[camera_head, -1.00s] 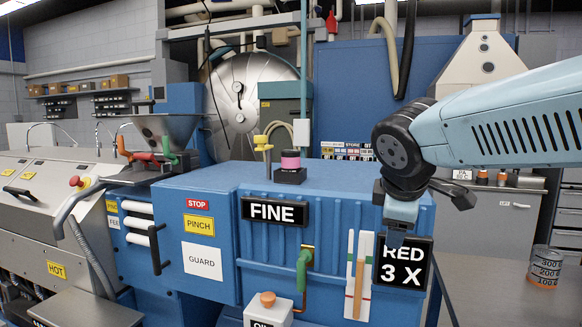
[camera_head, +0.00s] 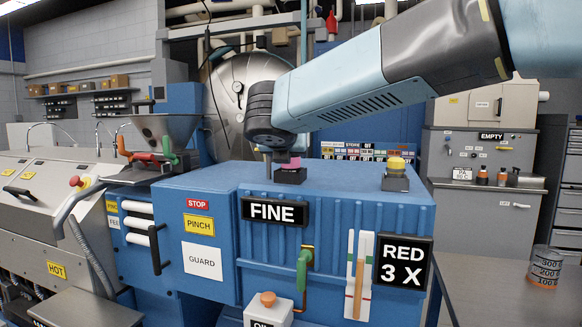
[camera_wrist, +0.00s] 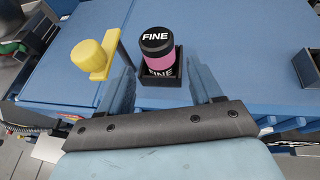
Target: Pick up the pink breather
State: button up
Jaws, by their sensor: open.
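The pink breather (camera_wrist: 160,55) has a black cap marked FINE and a pink band. It stands upright in a small black square holder (camera_wrist: 147,77) on top of the blue machine. In the head view the pink breather (camera_head: 292,163) is mostly hidden behind my wrist, with a bit of pink showing above its holder (camera_head: 290,176). My gripper (camera_wrist: 165,80) is open in the wrist view, one finger on each side of the holder and breather. The fingers look apart from the breather; their exact height over it is unclear.
A yellow knob on a bracket (camera_wrist: 93,55) stands close left of the holder. A yellow-topped piece in a black holder (camera_head: 396,172) sits at the machine's right end. The blue top (camera_head: 340,175) between the holders is clear.

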aim_at(292, 159)
jog(key=x, duration=0.5)
jog(key=shift+w, duration=0.15)
jog(key=shift+r+x, duration=0.2)
jog(key=shift+x, duration=2.5)
jog(key=shift+w+a, duration=0.1)
jog(key=shift+a, duration=0.05)
jog(key=shift+c, duration=0.5)
jog(key=c, duration=0.7)
